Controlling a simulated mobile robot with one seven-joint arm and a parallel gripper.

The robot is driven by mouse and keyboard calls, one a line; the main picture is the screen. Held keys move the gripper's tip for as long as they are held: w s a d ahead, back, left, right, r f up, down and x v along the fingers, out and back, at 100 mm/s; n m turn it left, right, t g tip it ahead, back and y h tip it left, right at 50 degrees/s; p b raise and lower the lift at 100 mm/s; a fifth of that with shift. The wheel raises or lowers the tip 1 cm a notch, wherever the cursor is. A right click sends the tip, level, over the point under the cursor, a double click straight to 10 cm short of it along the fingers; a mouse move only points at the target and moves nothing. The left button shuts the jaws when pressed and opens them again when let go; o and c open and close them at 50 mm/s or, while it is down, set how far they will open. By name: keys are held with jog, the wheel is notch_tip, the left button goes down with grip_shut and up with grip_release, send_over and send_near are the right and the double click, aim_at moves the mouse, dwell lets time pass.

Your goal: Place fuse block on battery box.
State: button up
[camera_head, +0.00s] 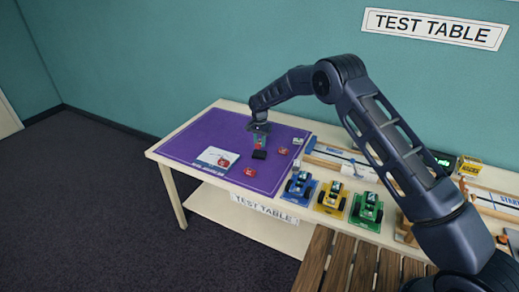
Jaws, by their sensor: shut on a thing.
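My gripper (260,140) points down over the purple mat, right of its middle. It is shut on a small black block (259,155), which looks like the fuse block. At this size I cannot tell whether the block touches the mat. A flat white box-like thing (209,157) with a blue front edge and a red piece on top lies to the left of my gripper. I cannot tell for sure whether this is the battery box. Small red pieces lie on the mat, one in front of my gripper (250,171) and one to its right (283,151).
The purple mat (200,136) is clear at its back left. A small pale thing (297,141) sits at its right edge. A wooden slatted surface (340,265) is in front.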

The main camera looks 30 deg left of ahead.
aim_at(260, 153)
jog(key=shift+f, duration=2.15)
jog(key=shift+f, duration=0.1)
jog(key=o, duration=1)
notch_tip(260, 153, up, 12)
jog(key=shift+r, duration=0.1)
